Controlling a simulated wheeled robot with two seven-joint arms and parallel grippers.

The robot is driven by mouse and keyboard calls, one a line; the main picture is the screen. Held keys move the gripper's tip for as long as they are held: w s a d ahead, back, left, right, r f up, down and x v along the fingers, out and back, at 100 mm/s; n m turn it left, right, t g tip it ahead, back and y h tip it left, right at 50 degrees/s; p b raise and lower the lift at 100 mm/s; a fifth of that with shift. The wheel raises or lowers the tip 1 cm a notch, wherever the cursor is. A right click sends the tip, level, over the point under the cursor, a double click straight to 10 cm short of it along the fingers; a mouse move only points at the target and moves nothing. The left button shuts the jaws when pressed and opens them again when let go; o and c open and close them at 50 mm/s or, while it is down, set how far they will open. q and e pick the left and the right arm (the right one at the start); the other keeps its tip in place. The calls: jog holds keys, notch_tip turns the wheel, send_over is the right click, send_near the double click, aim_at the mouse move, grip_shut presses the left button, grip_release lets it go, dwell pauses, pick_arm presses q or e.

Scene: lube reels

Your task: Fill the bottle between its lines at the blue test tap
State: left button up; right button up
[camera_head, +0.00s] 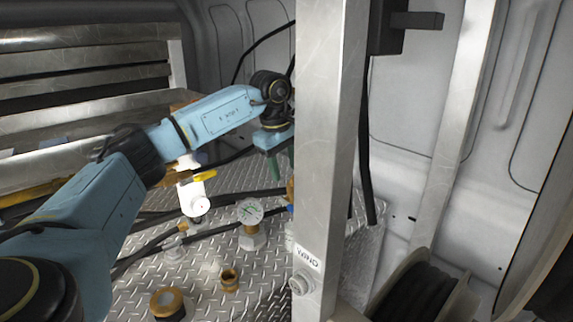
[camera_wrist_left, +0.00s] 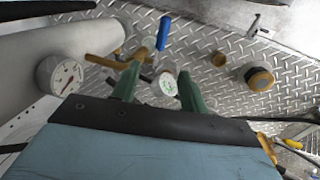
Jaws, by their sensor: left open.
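My left gripper (camera_head: 282,166) hangs beside the upright metal post in the head view, partly hidden by it. Its two green fingers are apart and empty in the left wrist view (camera_wrist_left: 160,74). The blue tap handle (camera_wrist_left: 163,33) shows beyond the fingertips, close to brass fittings (camera_wrist_left: 140,56). In the head view only a small blue piece (camera_head: 290,208) shows at the post's edge. I cannot make out a bottle with lines in either view. My right gripper is not in view.
A metal post (camera_head: 328,150) stands just right of my left gripper. A dial gauge (camera_head: 250,212), a brass fitting (camera_head: 230,280) and an orange-topped round item (camera_head: 168,302) stand on the tread plate (camera_head: 215,255). A hose reel (camera_head: 425,292) is at lower right.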

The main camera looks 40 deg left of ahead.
aim_at(291, 206)
pick_arm(q)
jog(key=f, duration=0.4)
jog(key=w+f, duration=0.1)
jog(key=f, duration=0.3)
jog(key=w+f, duration=0.1)
jog(key=f, duration=0.2)
jog(key=shift+w+d+f, duration=0.1)
jog(key=shift+f, duration=0.3)
